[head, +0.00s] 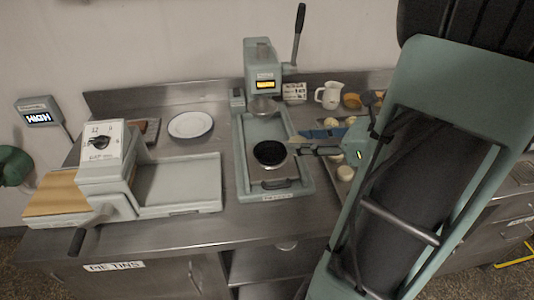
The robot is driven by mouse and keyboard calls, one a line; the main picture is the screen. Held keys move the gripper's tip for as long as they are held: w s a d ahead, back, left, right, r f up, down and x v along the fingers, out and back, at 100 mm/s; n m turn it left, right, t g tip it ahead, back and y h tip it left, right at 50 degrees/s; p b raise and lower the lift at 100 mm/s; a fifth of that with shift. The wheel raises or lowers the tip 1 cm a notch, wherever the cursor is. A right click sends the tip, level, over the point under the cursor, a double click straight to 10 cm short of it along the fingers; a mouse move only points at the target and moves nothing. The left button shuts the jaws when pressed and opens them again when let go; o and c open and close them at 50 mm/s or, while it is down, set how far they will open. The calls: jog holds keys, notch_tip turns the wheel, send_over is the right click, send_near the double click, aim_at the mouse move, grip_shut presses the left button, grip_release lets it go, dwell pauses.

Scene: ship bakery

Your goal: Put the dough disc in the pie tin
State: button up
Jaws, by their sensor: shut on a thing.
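My gripper (308,150) is right of the press bed, its dark fingers pointing left towards the dark round well. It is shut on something. A thin tan piece (297,139) shows at the fingertips; it looks like the dough disc seen nearly edge-on, but it is too small to be sure. A dark round pan (269,153), which may be the pie tin, sits in a square metal plate on the press bed, left of the fingertips. Its inside looks empty. My arm hides much of the right side.
The green press (262,72) has a raised lever (299,30) and stands behind the pan. A tray of pale dough pieces (345,172) is partly behind my gripper. A white plate (191,125), sheeter (110,160), jug (330,95) and blue strip (325,133) also stand or lie on the counter.

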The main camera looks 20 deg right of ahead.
jog(key=w+f, duration=0.4)
jog(key=w, duration=0.4)
send_over(274, 157)
jog(key=s, duration=0.1)
notch_tip(274, 157, down, 5)
jog(key=shift+r, duration=0.2)
jog(key=shift+w+f, duration=0.35)
jog(key=shift+f, duration=1.7)
jog(key=shift+b, duration=0.3)
jog(key=shift+f, duration=0.2)
jog(key=o, duration=0.9)
jog(key=shift+c, duration=0.2)
jog(key=shift+r, duration=0.1)
